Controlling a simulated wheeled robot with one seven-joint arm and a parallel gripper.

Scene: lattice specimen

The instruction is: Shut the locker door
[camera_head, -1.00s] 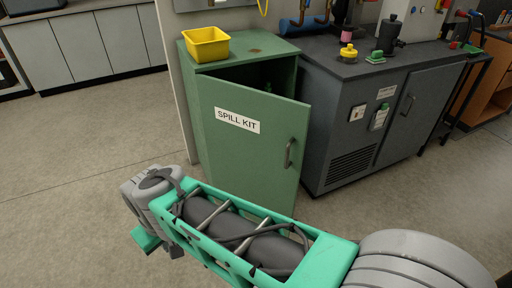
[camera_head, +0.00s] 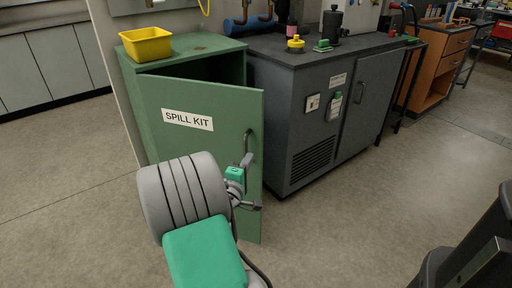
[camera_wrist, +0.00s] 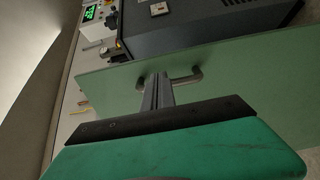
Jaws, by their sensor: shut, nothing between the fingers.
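The green locker (camera_head: 213,59) stands against the wall with its door (camera_head: 195,100) ajar. The door carries a SPILL KIT label, swings out from its left side, and leaves a dark gap at its top. Its metal bar handle (camera_head: 247,142) is near the right edge. My gripper (camera_head: 247,160) is shut and empty in front of the door, close by the lower end of the handle. In the wrist view my shut fingers (camera_wrist: 157,88) overlap the handle (camera_wrist: 186,78); I cannot tell whether they touch it. My arm hides the door's lower left.
A yellow bin (camera_head: 146,46) sits on top of the locker. The floor (camera_head: 360,215) in front and to the right is clear.

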